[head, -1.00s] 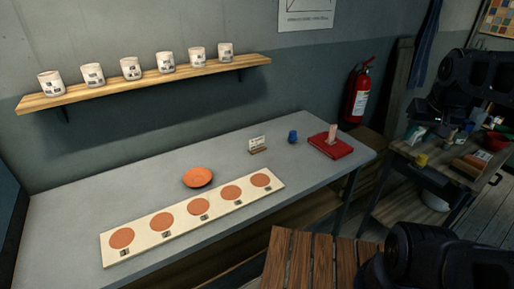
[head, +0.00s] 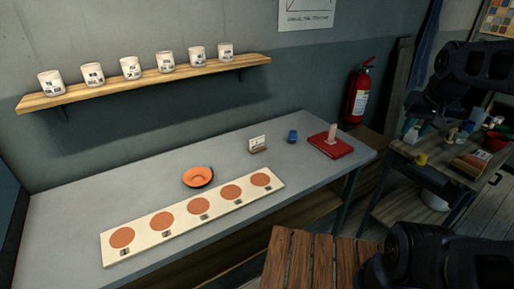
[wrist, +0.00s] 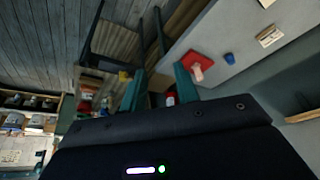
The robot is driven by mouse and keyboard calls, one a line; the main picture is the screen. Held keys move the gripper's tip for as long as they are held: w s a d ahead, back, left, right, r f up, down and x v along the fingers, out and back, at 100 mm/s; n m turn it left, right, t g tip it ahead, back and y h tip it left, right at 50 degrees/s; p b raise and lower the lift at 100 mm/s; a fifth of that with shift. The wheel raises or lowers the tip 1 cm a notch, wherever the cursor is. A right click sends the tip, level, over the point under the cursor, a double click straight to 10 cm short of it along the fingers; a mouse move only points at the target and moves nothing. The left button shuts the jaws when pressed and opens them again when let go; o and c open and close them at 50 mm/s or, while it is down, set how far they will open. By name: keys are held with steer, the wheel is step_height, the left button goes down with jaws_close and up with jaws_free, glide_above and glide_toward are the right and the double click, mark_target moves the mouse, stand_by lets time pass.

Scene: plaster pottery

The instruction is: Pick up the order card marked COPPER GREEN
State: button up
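A small white card (head: 257,141) stands in a wooden holder on the grey table, towards the back. Its print is too small to read, so I cannot tell if it says COPPER GREEN. A pale card also shows at the upper right in the wrist view (wrist: 269,36). My gripper (wrist: 160,70) shows in the wrist view as two teal fingers set well apart, with nothing held between them. It is away from the table top and the card. In the head view, dark parts of my arm show at the right edge.
A shelf (head: 150,83) holds several labelled cups. A wooden stool (head: 310,262) and cluttered side table stand right.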

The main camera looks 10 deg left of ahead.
steer(key=w+a+m+g, duration=0.1)
steer(key=w+a+m, duration=0.1)
steer(key=w+a, duration=0.7)
steer(key=w+a+m+g, duration=0.15)
steer(key=w+a, duration=0.45)
steer(key=w, duration=0.8)
steer(key=m+h, duration=0.1)
steer(key=m, duration=0.4)
glide_above(258, 147)
steer(key=a, duration=0.1)
steer(key=shift+g, duration=0.25)
steer(key=f, duration=2.5)
steer(key=shift+s+a+f, duration=0.1)
steer(key=shift+s+a, duration=0.05)
steer(key=shift+s, duration=0.2)
steer(key=f, duration=0.6)
steer(key=shift+w+f, duration=0.15)
steer(key=shift+w, duration=0.05)
steer(key=shift+w+d+f, duration=0.1)
steer(key=shift+d+f, duration=0.05)
steer(key=shift+f, duration=0.7)
steer(key=shift+w+d+f, duration=0.1)
steer(key=shift+d+f, duration=0.1)
steer(key=shift+f, duration=0.6)
steer(key=shift+d+f, duration=0.15)
steer(key=shift+f, duration=0.7)
steer(key=shift+f, duration=0.2)
